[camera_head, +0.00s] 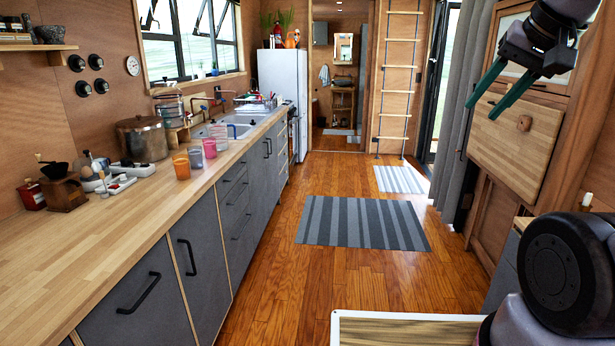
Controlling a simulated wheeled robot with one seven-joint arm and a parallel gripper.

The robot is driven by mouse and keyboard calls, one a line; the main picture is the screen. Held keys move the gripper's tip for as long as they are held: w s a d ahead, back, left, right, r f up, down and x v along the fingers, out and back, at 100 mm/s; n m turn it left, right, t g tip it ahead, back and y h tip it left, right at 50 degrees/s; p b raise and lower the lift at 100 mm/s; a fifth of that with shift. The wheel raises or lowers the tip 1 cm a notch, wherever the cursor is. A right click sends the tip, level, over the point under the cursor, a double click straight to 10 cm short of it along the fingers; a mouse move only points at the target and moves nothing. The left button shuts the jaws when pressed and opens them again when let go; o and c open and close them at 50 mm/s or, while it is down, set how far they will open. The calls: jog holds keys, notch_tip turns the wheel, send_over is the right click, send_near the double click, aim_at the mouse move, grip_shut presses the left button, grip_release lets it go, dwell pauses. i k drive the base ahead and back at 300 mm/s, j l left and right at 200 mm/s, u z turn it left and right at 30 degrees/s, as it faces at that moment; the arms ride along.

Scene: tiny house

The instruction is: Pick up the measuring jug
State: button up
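My gripper (482,110) is at the upper right, in the air, with its two green fingers spread apart and nothing between them. It is far from the counter on the left. No measuring jug can be told for certain. A small vessel with a blue handle (237,131) stands by the sink and may be the jug; it is too small to tell. Several coloured cups stand in front of it on the counter, among them an orange one (181,167) and a pink one (210,148).
The wooden counter (95,265) runs along the left, its near part bare. A large pot (142,139) and a grinder (64,193) stand on it. A wooden panel (515,145) is near my gripper.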

aim_at(219, 131)
jog(key=i+u, duration=0.25)
jog(key=i, duration=0.25)
jog(key=i+u, duration=0.2)
jog(key=i, duration=0.3)
jog(key=i+l+u, duration=0.1)
jog(key=i+u, duration=0.15)
jog(key=i, duration=0.2)
jog(key=i+l+u, duration=0.2)
jog(key=i, duration=0.3)
jog(key=i+l+u, duration=0.2)
jog(key=i+u, duration=0.25)
jog(key=i+l+u, duration=0.95)
